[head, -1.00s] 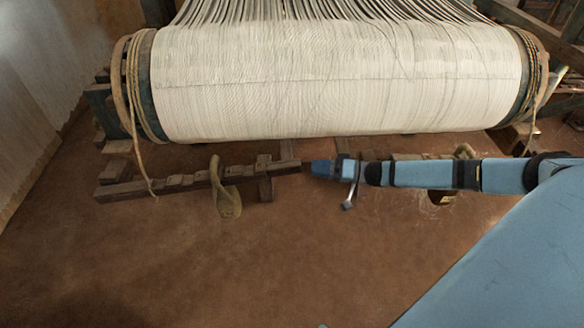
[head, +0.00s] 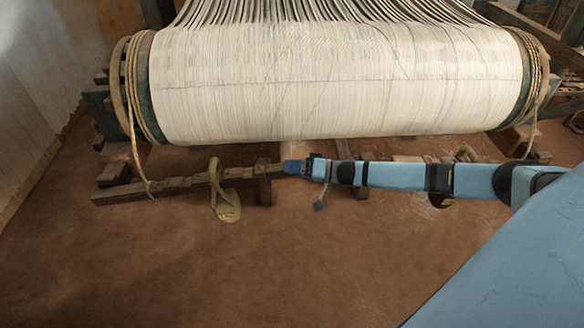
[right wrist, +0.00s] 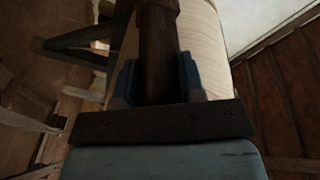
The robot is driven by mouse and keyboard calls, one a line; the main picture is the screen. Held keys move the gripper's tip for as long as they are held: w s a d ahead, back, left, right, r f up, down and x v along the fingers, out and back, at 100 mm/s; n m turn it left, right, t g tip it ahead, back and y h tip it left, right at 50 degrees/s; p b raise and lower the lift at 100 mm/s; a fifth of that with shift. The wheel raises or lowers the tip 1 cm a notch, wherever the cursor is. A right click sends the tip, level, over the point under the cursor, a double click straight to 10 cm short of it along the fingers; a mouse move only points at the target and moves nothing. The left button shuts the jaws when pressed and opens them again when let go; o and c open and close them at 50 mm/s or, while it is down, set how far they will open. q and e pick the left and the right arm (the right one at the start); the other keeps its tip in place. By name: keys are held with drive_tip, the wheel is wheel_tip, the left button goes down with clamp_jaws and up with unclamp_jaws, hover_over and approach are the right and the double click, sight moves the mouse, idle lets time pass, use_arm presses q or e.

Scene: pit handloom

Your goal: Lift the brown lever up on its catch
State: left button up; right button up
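The brown lever (head: 262,170) is a dark wooden bar low in front of the cloth roll, and its right end meets my right gripper (head: 287,167). In the right wrist view the lever (right wrist: 157,50) runs between the two blue fingers of my right gripper (right wrist: 157,72), close to both. I cannot tell whether the fingers press on it. The catch is not clearly distinguishable. My left gripper is not in view.
The wide cloth roll (head: 330,85) hangs just above and behind the gripper. A notched wooden beam (head: 140,190) and a tan strap loop (head: 226,212) lie to the left. A rope (head: 138,160) hangs at the far left. The brown floor in front is clear.

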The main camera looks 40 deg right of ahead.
clamp_jaws()
drive_tip(key=shift+s+d+f, duration=0.1)
drive_tip(key=shift+f, duration=0.65)
drive_tip(key=o, duration=0.8)
unclamp_jaws()
drive_tip(key=p+v, duration=0.1)
drive_tip(key=v, duration=1.2)
drive_tip(key=shift+s+d+p, duration=0.25)
drive_tip(key=shift+d+p, duration=0.05)
drive_tip(key=shift+p, duration=0.1)
drive_tip(key=shift+f, duration=0.15)
